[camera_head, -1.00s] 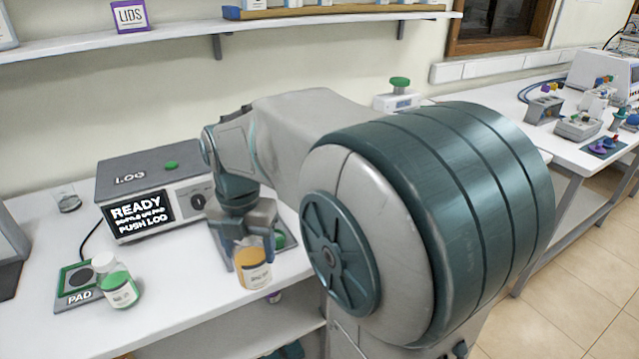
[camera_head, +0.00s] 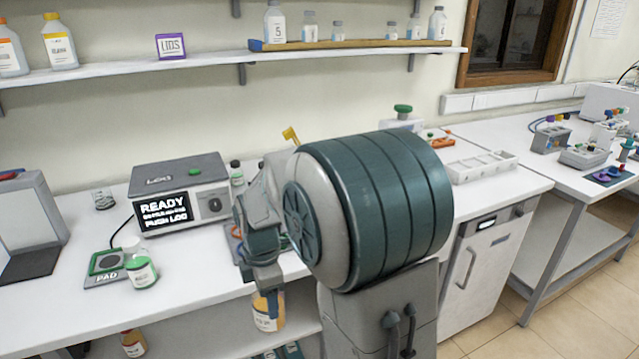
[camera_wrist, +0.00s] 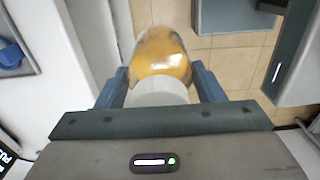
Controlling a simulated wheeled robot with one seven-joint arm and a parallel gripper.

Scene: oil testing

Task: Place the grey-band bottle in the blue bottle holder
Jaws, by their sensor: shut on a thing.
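My gripper (camera_head: 267,294) is shut on a bottle of amber liquid (camera_head: 266,318), also seen in the wrist view (camera_wrist: 160,55) between the two blue-grey fingers. The bottle hangs in front of the bench's front edge. Its pale label shows in the head view, but I cannot make out the band's colour clearly. A blue thing also shows at the left of the wrist view (camera_wrist: 10,55).
A green-label bottle (camera_head: 141,270) stands by the green pad (camera_head: 104,280). The LOG box (camera_head: 180,172) reads READY. Another amber bottle (camera_head: 133,343) is on the lower shelf. A white compartment tray (camera_head: 482,166) stands on the bench at right. Open floor (camera_head: 590,310) lies right.

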